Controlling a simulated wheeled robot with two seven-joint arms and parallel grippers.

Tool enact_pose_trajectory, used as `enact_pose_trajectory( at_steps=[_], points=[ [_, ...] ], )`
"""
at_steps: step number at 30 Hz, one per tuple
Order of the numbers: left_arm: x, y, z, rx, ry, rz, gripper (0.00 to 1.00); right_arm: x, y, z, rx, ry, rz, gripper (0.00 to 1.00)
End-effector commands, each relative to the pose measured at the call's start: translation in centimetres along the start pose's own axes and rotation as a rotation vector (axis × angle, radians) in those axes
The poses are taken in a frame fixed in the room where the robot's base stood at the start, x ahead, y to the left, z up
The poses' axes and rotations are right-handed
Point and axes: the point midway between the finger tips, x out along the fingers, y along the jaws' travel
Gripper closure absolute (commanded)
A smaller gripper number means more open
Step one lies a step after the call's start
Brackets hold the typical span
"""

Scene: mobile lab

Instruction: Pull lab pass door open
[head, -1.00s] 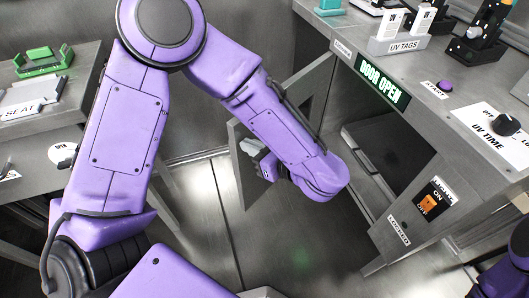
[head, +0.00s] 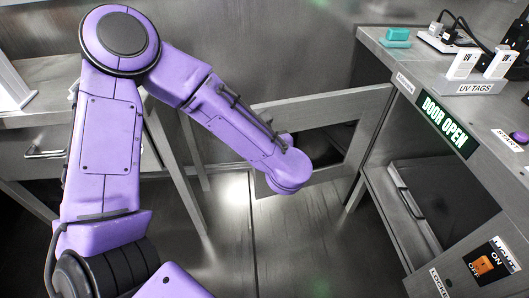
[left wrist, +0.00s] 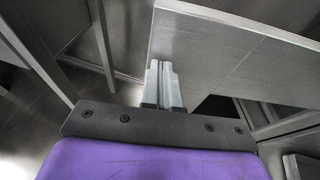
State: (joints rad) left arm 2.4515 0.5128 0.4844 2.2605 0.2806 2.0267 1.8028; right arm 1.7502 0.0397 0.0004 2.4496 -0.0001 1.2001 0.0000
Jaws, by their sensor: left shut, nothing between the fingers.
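The lab pass door (head: 345,101) is a grey framed panel with a window opening. It stands swung open, out from the bench at right, with the dark compartment beside it exposed. The bench sign (head: 445,124) reads DOOR OPEN in lit letters. In the left wrist view the door (left wrist: 225,48) spans the upper right. My left gripper (left wrist: 163,84) is shut and empty, its fingertips overlapping the door's lower left corner; I cannot tell whether they touch. In the head view my purple left arm hides this gripper. My right gripper is not in view.
A dark box with a handle (head: 443,188) sits in the compartment under the bench. The bench (head: 400,70) carries UV tags (head: 479,89) and a START button. A grey table with a drawer (head: 46,152) stands at left. The floor between is clear.

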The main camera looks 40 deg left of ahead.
Motion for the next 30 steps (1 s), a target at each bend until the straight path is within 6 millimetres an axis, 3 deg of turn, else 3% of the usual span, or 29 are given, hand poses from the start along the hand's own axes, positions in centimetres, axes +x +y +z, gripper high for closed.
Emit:
enact_pose_trajectory(
  at_steps=[6,13,20,30],
  points=[
    [6.2,0.1,2.0,0.039,0.002,-0.144,1.0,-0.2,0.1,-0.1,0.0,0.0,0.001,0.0],
    [10.7,-0.3,3.3,0.054,0.0,-0.18,1.0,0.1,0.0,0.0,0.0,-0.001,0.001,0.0],
    [12.6,-0.6,4.0,0.055,-0.001,-0.18,1.0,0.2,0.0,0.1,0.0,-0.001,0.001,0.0],
    [12.8,-0.7,4.1,0.056,0.0,-0.181,1.0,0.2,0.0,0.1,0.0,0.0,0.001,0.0]
  ],
)
